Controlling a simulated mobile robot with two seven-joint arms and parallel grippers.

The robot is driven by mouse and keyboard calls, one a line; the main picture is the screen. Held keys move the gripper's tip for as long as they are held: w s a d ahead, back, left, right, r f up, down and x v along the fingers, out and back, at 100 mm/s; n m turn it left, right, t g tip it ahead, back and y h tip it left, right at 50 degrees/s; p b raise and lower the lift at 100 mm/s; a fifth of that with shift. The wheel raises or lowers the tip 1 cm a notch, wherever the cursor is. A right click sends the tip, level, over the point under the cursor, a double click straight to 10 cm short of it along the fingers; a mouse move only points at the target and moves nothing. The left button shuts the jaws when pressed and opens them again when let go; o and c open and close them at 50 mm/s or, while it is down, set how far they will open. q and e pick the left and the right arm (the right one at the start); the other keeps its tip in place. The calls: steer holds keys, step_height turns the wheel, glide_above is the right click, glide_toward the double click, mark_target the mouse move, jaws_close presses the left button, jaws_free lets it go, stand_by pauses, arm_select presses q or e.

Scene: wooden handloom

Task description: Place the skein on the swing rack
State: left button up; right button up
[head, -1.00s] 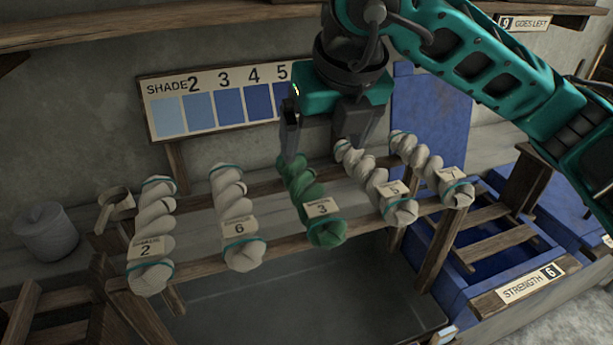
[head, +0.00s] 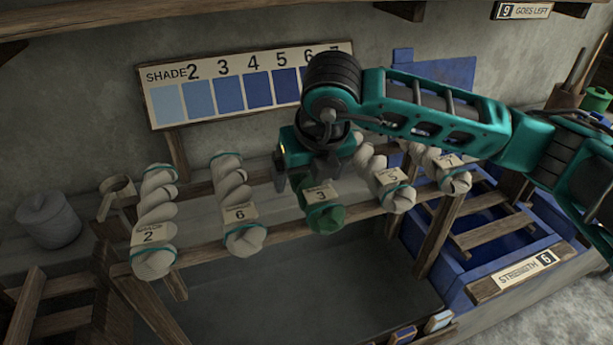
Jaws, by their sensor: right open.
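A green twisted skein with a tag reading 3 (head: 325,218) lies across the two rails of a wooden rack (head: 205,252). Pale skeins lie beside it: tag 2 (head: 154,262) and tag 6 (head: 243,240) to its left, tag 5 (head: 398,200) and tag 7 (head: 455,183) to its right. My right gripper (head: 303,182) is open over the green skein, its fingers pointing down near the skein's middle. It hides the skein's far part, and I cannot tell whether the fingers touch it. My left gripper is out of view.
A shade board (head: 170,103) stands behind the rack. A blue vat with a wooden grating (head: 500,222) is at the right, marked Strength 6 (head: 530,268). A grey lidded pot (head: 48,220) stands at the left. A dark trough (head: 300,285) lies below the rack's front.

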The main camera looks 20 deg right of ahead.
mark_target(308, 174)
steer(key=c, duration=1.3)
step_height(308, 174, up, 20)
steer(key=shift+s+r, duration=0.1)
steer(key=shift+c, duration=0.2)
